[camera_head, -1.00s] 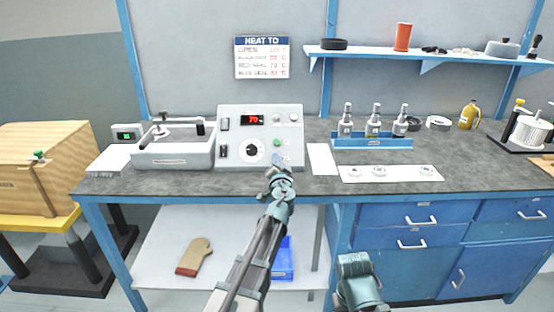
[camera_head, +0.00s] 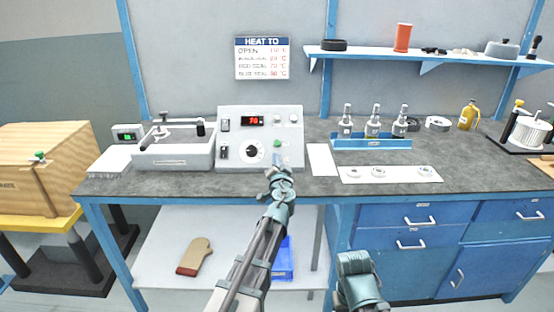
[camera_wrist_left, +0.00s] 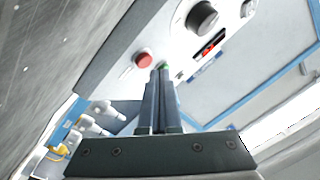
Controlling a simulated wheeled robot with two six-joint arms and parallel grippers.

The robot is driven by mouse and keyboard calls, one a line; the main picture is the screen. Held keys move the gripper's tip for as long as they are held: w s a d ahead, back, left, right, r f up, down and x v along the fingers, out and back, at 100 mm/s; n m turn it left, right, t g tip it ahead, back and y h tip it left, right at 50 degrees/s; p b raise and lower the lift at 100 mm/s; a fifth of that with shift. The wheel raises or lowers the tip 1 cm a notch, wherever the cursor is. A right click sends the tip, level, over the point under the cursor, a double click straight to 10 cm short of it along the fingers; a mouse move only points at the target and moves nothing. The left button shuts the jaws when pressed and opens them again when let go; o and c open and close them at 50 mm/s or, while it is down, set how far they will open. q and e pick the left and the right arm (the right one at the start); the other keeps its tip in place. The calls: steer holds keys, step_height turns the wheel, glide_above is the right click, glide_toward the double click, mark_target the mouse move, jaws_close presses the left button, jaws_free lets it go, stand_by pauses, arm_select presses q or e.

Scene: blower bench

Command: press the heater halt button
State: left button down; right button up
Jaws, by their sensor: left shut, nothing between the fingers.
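The heater box (camera_head: 237,112) is a pale panel with a red lit display (camera_head: 252,120), a black knob (camera_head: 251,152) and a green button (camera_head: 277,143). In the left wrist view a red button (camera_wrist_left: 144,60) sits on the panel just left of my fingertips. The green button (camera_wrist_left: 164,66) shows right at the fingertips there. My left gripper (camera_head: 279,164) is shut and empty, pointing at the panel's lower right; it also shows in the left wrist view (camera_wrist_left: 160,76). It covers the red button in the head view. I cannot tell if the fingertips touch the panel.
A white tray device (camera_head: 172,157) stands left of the heater box. A blue rack (camera_head: 372,143) with bottles stands to the right, behind a white strip (camera_head: 392,175) with round parts. A white sheet (camera_head: 322,160) lies beside the box. A teal part of my right arm shows low.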

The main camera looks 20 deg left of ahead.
arm_select(q)
steer(key=s+r+p, duration=0.1)
steer(key=s+d+r+p, duration=0.1)
steer(key=s+r+p, duration=0.1)
steer(key=shift+s+r, duration=0.2)
steer(key=shift+r, duration=0.05)
steer(key=shift+p, duration=0.3)
stand_by(0.4)
steer(key=s+d+f+g+h+p, duration=0.1)
steer(key=s+d+g+p, duration=0.4)
steer(key=s, duration=0.6)
steer(key=s+d+f+g+h+p, duration=0.1)
steer(key=s+d+g+h+p, duration=0.1)
steer(key=s+d+g+p, duration=0.4)
steer(key=s+d+f+g+h+p, duration=0.1)
steer(key=s+d+g+p, duration=0.4)
steer(key=s, duration=1.2)
steer(key=g+h+p, duration=0.1)
steer(key=p, duration=0.2)
steer(key=shift+d, duration=0.15)
